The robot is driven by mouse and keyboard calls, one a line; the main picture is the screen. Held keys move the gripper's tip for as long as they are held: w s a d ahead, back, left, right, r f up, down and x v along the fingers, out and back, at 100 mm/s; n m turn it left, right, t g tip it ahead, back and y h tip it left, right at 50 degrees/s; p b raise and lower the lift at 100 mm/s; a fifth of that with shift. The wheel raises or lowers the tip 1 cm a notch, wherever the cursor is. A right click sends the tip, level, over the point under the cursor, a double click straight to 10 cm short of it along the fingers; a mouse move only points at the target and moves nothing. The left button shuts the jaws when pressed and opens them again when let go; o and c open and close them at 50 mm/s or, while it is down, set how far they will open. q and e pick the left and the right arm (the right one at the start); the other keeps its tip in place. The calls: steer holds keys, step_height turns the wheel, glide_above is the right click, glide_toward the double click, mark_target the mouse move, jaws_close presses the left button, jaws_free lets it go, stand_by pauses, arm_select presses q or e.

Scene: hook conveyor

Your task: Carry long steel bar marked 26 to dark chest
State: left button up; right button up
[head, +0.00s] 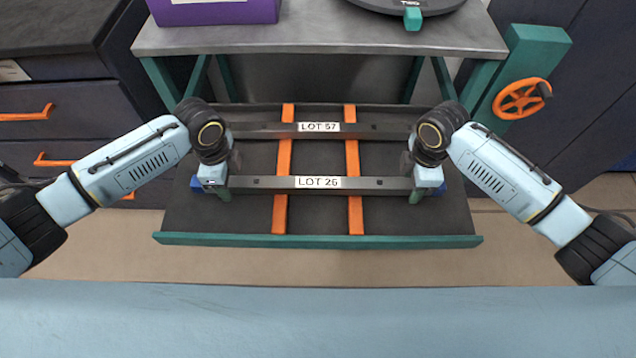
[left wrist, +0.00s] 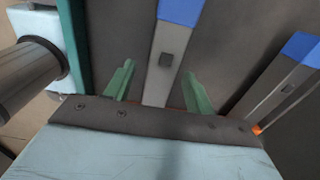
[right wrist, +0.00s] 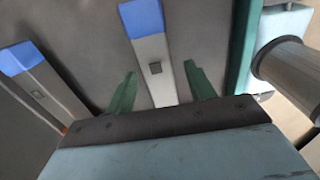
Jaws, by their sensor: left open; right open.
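The long steel bar marked LOT 26 (head: 355,184) lies across two orange rails on a dark pull-out shelf, nearer to me. Its ends have blue tips, seen in the left wrist view (left wrist: 165,62) and the right wrist view (right wrist: 154,60). My left gripper (head: 222,190) is at its left end, with green fingers apart on either side of the bar (left wrist: 158,88). My right gripper (head: 416,192) is at its right end, fingers also apart on either side (right wrist: 161,90). Neither visibly grips it. I cannot identify a dark chest for certain; dark drawers (head: 60,125) stand at left.
A second bar marked LOT 57 (head: 355,128) lies parallel behind it on the orange rails (head: 284,158). The shelf has a green front lip (head: 318,241). A grey table (head: 320,40) stands above and behind, with a purple box (head: 215,12). An orange handwheel (head: 520,98) is at right.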

arm_select(q)
steer(key=shift+c, duration=0.2)
arm_select(e)
steer(key=shift+c, duration=0.2)
arm_select(q)
jaws_close()
arm_select(e)
jaws_close()
